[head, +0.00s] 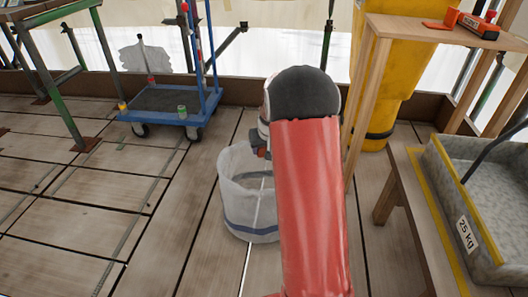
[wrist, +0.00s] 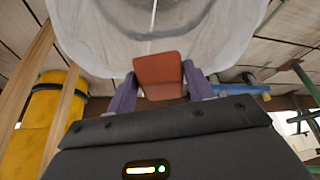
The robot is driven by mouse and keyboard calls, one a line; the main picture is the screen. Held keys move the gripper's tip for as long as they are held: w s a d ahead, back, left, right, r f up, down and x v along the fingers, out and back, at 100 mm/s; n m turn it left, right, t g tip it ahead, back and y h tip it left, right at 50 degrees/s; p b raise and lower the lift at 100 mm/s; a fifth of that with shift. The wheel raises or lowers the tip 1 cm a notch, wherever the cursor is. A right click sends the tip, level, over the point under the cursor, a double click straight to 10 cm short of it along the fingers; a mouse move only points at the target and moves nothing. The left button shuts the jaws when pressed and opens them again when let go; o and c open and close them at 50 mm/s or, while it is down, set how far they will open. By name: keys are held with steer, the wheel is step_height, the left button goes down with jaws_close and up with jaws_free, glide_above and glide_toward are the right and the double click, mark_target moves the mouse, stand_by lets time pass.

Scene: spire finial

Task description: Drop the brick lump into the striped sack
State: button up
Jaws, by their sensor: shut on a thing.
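The striped sack (head: 250,226) is a white, open-topped bag with a blue-grey band, standing upright on the plank floor in the head view. In the wrist view its pale wall (wrist: 85,40) fills the top. My gripper (wrist: 160,82) is shut on the brick lump (wrist: 160,70), a reddish-brown block between its two purple-grey fingers. The lump overlaps the sack's rim in the wrist view; I cannot tell its height above it. In the head view my red arm hides most of the gripper, which is by the sack's upper right side.
A blue trolley (head: 170,103) stands behind left. A yellow chute (head: 392,75) and a wooden stand (head: 362,90) are behind right. A grey tray (head: 490,245) marked 25 kg rests on a bench at right. The floor left of the sack is clear.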

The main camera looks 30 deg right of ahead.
step_height(320, 180, down, 5)
steer(key=b, duration=0.3)
steer(key=shift+f, duration=0.2)
steer(key=o, duration=1.2)
steer(key=shift+a, duration=0.1)
steer(key=p+v, duration=0.1)
steer(key=v, duration=0.6)
steer(key=shift+s+r, duration=0.2)
steer(key=shift+r, duration=0.2)
